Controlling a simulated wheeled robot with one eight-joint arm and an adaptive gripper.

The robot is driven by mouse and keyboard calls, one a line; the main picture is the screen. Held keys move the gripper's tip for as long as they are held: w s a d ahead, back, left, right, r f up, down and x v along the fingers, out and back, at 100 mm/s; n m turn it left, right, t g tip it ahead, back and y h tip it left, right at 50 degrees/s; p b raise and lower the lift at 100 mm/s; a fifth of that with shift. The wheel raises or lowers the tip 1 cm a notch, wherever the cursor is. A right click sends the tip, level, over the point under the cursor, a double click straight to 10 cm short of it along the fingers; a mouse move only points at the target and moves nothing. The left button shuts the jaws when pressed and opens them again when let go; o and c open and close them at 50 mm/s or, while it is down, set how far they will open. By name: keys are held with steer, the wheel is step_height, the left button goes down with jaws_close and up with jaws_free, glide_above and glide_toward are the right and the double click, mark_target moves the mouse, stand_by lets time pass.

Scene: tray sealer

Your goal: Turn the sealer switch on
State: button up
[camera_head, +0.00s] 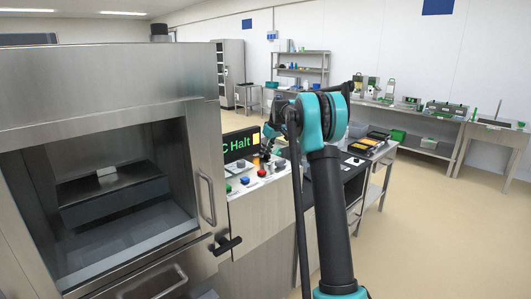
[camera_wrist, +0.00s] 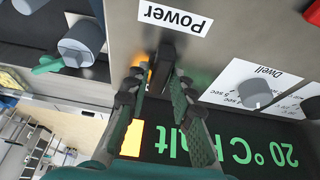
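The sealer's power switch (camera_wrist: 166,66) is a dark knob below an upside-down "Power" label (camera_wrist: 174,17) in the wrist view. My gripper (camera_wrist: 163,84) has its fingers apart, one on each side of the switch. I cannot tell whether either finger touches it. An orange glow shows beside the switch, partly behind a finger. The display (camera_wrist: 220,148) reads "20°C Halt" in green beside an orange block. In the head view my gripper (camera_head: 266,152) is at the sealer's control panel, in front of the right end of the display (camera_head: 240,145); the switch is hidden there.
The steel sealer cabinet (camera_head: 108,80) fills the left of the head view, with a handle (camera_head: 206,198) and a black lever (camera_head: 226,244). A red button (camera_head: 261,173) and other knobs sit on the panel, including the dwell knob (camera_wrist: 255,93). Open floor lies at right.

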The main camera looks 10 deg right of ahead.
steer(key=shift+o, duration=1)
steer(key=shift+r, duration=0.1)
steer(key=v, duration=1.1)
steer(key=shift+s+d+r, duration=0.15)
steer(key=shift+d+r, duration=0.05)
steer(key=shift+r, duration=0.15)
